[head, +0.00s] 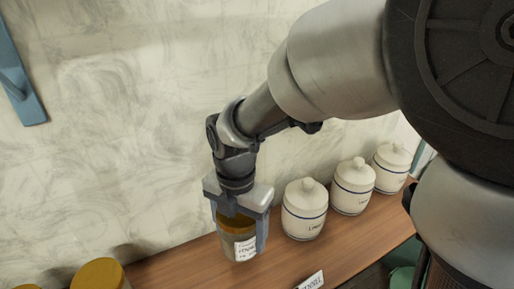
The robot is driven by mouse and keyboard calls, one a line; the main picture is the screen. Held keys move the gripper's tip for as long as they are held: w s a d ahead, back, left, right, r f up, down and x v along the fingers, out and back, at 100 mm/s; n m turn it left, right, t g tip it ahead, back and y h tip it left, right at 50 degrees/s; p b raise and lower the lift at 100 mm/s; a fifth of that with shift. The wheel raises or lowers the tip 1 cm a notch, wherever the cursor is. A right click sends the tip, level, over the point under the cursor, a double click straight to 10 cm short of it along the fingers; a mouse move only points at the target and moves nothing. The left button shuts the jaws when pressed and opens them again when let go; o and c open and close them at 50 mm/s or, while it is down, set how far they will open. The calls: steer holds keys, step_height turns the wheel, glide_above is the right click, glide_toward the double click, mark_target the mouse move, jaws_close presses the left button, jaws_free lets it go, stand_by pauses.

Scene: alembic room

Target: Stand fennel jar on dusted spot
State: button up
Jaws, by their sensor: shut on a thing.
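A glass jar (239,249) with an ochre lid and a white label is held in my gripper (242,236). The label's print is too small to read surely, so I cannot confirm that it says fennel. My gripper points down, with its fingers shut on either side of the jar near the lid. The jar looks upright, over or on the wooden shelf (185,269); I cannot tell whether its base touches. No dusted spot can be made out on the shelf.
Three white lidded canisters with blue bands, near (303,213), middle (352,190) and far (391,168), stand right of the jar. Ochre-lidded jars (101,273) stand at lower left. A small card (312,281) sits at the shelf's front edge. The wall (120,130) is close behind.

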steer(key=shift+f, duration=1.9)
steer(key=shift+f, duration=0.15)
steer(key=o, duration=1.3)
